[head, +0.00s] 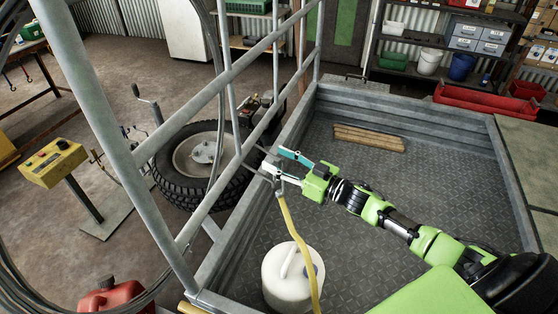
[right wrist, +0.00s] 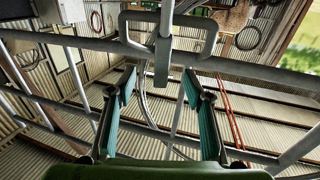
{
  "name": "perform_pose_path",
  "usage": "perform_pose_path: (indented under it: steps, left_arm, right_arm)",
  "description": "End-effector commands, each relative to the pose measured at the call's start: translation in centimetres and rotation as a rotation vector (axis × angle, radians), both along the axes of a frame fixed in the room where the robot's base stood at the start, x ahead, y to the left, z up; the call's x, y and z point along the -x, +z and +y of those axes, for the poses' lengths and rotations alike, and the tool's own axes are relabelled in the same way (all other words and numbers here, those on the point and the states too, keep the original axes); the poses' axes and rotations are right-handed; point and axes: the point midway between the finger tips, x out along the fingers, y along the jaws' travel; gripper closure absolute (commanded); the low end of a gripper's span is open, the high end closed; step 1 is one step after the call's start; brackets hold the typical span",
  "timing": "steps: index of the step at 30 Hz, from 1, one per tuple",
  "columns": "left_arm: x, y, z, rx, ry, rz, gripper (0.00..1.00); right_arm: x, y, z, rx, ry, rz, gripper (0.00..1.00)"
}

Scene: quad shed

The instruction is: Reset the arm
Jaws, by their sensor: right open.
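My right gripper (head: 275,160) reaches in from the right in the head view, over the left wall of a grey trailer. Its teal fingers are apart and stand close to the grey tube frame (head: 235,72). In the right wrist view my right gripper (right wrist: 158,88) is open, with a grey bar (right wrist: 163,55) and a rectangular loop ahead of and between the fingers. I cannot tell whether they touch. Which part is the arm of the task is unclear. My left gripper is not in view.
The trailer bed (head: 350,210) holds a white container (head: 291,278) and a wooden bundle (head: 369,138). A yellow box on a post (head: 53,163) and a red can (head: 118,297) are further left. Shelves line the back.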

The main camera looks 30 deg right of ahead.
Motion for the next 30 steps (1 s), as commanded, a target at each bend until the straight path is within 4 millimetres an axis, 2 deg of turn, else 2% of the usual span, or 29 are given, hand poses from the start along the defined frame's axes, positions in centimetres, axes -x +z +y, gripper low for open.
perform_pose_path:
  steps: [3,30]
  left_arm:
    - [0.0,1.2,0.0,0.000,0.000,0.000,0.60]
    - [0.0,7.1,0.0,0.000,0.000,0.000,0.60]
  right_arm:
    - [0.0,1.3,0.0,0.001,0.000,0.000,0.53]
    - [0.0,7.6,0.0,0.001,0.000,0.000,0.53]
